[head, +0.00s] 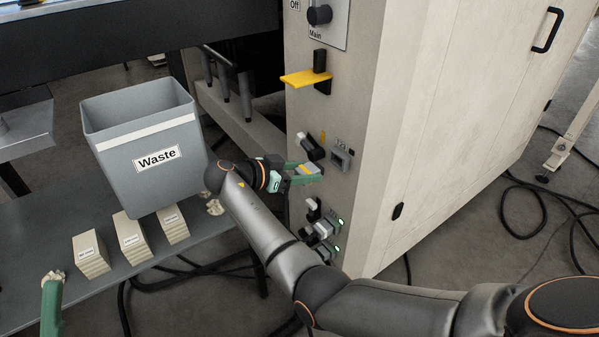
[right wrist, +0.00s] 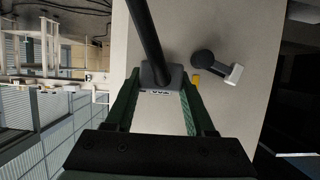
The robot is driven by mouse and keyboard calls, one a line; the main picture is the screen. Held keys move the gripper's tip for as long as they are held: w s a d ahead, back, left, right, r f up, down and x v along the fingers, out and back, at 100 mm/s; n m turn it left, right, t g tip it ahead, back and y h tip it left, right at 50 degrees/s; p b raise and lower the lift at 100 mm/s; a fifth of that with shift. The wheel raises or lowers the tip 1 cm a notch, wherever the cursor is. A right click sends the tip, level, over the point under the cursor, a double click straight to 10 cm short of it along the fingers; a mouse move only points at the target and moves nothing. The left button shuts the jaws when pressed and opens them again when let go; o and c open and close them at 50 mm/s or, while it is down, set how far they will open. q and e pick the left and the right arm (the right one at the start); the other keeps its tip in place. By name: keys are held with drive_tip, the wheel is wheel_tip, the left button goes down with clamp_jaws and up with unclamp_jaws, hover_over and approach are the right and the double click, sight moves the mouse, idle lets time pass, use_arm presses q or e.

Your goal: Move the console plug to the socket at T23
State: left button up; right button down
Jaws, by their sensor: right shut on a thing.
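My right gripper (head: 308,171) is at the side of the beige cabinet, with green fingers shut on a small grey plug with a yellow mark (head: 309,169). In the right wrist view the plug (right wrist: 161,78) sits between the fingertips (right wrist: 160,88), with a thick black cable running up from it. A grey socket (head: 340,160) with a small label above it is on the cabinet face, just right of the plug. They look apart. Its label is too small to read, so I cannot tell if it is T23.
Below the gripper are grey connectors (head: 325,229) with green lights. A black-and-white lever (head: 309,143) sits just above, and a yellow handle (head: 305,78) higher. A grey Waste bin (head: 140,115) and labelled stacks (head: 90,254) stand on a shelf at left. Cables lie on the floor.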

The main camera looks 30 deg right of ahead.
drive_tip(key=shift+d+p, duration=0.3)
drive_tip(key=shift+d, duration=0.85)
drive_tip(key=shift+w+d, duration=0.15)
drive_tip(key=shift+d, duration=0.75)
drive_tip(key=shift+w+d+b, duration=0.1)
drive_tip(key=shift+d+b, duration=0.5)
drive_tip(key=shift+d, duration=0.35)
idle(0.7)
drive_tip(key=shift+c, duration=0.9)
unclamp_jaws()
drive_tip(key=p, duration=0.2)
approach(314, 166)
drive_tip(key=shift+d+r, duration=0.25)
drive_tip(key=shift+d, duration=0.15)
